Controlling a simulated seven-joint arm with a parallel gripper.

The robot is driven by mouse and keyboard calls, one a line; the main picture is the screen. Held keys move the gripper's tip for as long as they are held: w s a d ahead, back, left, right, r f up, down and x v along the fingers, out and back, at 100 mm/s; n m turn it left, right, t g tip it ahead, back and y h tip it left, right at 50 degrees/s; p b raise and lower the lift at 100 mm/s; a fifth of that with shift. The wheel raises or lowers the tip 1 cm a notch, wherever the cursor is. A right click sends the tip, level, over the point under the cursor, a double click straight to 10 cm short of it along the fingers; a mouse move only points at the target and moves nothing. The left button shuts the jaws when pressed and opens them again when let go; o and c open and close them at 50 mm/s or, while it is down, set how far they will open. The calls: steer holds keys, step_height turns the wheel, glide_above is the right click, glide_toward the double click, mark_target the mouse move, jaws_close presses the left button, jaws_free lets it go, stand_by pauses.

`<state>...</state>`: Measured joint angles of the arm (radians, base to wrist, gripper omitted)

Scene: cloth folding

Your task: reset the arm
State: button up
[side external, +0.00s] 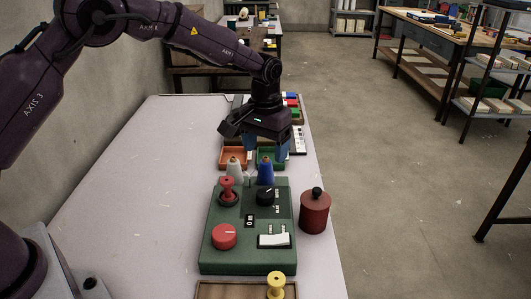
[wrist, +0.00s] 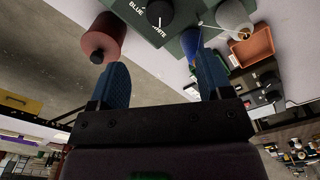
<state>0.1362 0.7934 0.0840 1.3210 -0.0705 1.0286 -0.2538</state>
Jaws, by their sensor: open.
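My gripper (side external: 266,151) hangs above the table (side external: 130,190), over the area behind the green control box (side external: 234,253). Its two blue fingers are spread apart with nothing between them. In the wrist view, my gripper (wrist: 160,68) also shows open and empty. A white cone (side external: 234,172) and a blue cone (side external: 266,172) stand at the back of the box, just below and in front of the fingers. In the wrist view, the blue cone (wrist: 190,43) is partly hidden by the right finger. No cloth is visible.
The box carries a red plunger (side external: 227,187), a red knob (side external: 224,236), a black knob and a white switch. A dark red canister (side external: 314,214) stands right of it. Orange (side external: 232,153) and green trays lie behind. The table's left side is clear.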

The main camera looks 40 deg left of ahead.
steer(key=s+a+r+t, duration=0.1)
steer(key=s+r, duration=0.4)
steer(key=s, duration=0.5)
steer(key=s+a+r+m+t, duration=0.1)
steer(key=s+a+r+t, duration=0.1)
steer(key=s+r, duration=0.4)
steer(key=s+a+r+m+t, duration=0.1)
steer(key=s+r, duration=0.5)
steer(key=s, duration=0.8)
steer(key=shift+s+a+t, duration=0.15)
steer(key=shift+s+t, duration=0.15)
steer(key=shift+t, duration=0.5)
